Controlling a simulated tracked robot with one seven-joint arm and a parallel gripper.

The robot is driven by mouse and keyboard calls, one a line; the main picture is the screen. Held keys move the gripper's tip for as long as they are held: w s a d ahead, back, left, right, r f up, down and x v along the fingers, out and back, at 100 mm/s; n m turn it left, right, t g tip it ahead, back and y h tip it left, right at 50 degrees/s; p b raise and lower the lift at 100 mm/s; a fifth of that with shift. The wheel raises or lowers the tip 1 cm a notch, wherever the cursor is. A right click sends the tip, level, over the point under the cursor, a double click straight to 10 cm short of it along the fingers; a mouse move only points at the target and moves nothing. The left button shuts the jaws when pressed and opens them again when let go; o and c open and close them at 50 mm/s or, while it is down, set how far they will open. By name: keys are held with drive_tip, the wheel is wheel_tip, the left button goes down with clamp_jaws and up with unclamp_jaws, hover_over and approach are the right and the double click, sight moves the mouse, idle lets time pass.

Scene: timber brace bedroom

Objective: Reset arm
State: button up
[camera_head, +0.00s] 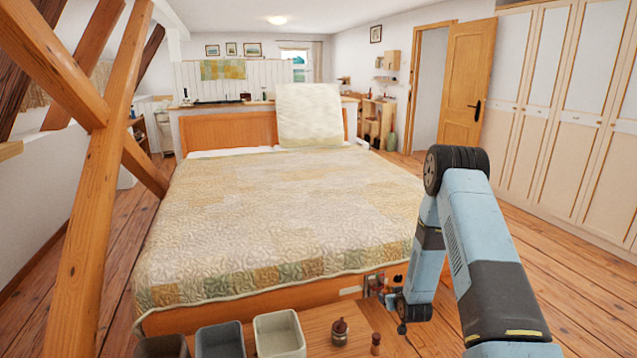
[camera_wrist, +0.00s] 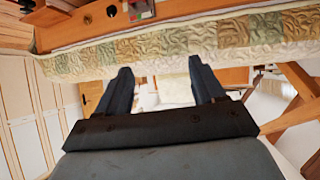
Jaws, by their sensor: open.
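My arm rises from the lower right in the head view, bends at a high elbow and folds down beside the bed's front right corner. My gripper (camera_wrist: 160,68) shows in the wrist view with its two dark fingers spread apart and nothing between them. In the head view the fingers are too small and hidden to make out clearly. The bed (camera_head: 270,215), with a patterned quilt, stands in front of me. Its quilt edge also shows across the top of the tilted wrist view (camera_wrist: 190,45).
A wooden surface (camera_head: 318,318) at the front bears a cream bin (camera_head: 279,335), a grey bin (camera_head: 220,341), a dark bin (camera_head: 162,347) and a small dark red bottle (camera_head: 339,331). Timber braces (camera_head: 92,215) stand left. Floor is clear between bed and wardrobes (camera_head: 560,110).

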wheel_tip(320, 180, up, 22)
drive_tip(key=s+g, duration=0.1)
drive_tip(key=s+r+g+h, duration=0.1)
drive_tip(key=s+r, duration=0.4)
drive_tip(key=r, duration=0.3)
drive_tip(key=s+r+g, duration=0.1)
drive_tip(key=s+r, duration=0.3)
drive_tip(key=r, duration=0.3)
drive_tip(key=s+a+r+m+g, duration=0.1)
drive_tip(key=s+r, duration=0.5)
drive_tip(key=s, duration=0.2)
drive_tip(key=s+a+r, duration=0.1)
drive_tip(key=s+r, duration=0.5)
drive_tip(key=s, duration=0.3)
drive_tip(key=s+r+g, duration=0.1)
drive_tip(key=s+r, duration=0.2)
drive_tip(key=s, duration=1.5)
drive_tip(key=shift+a+m+g, duration=0.3)
drive_tip(key=shift+a+m, duration=0.1)
drive_tip(key=shift+c, duration=0.3)
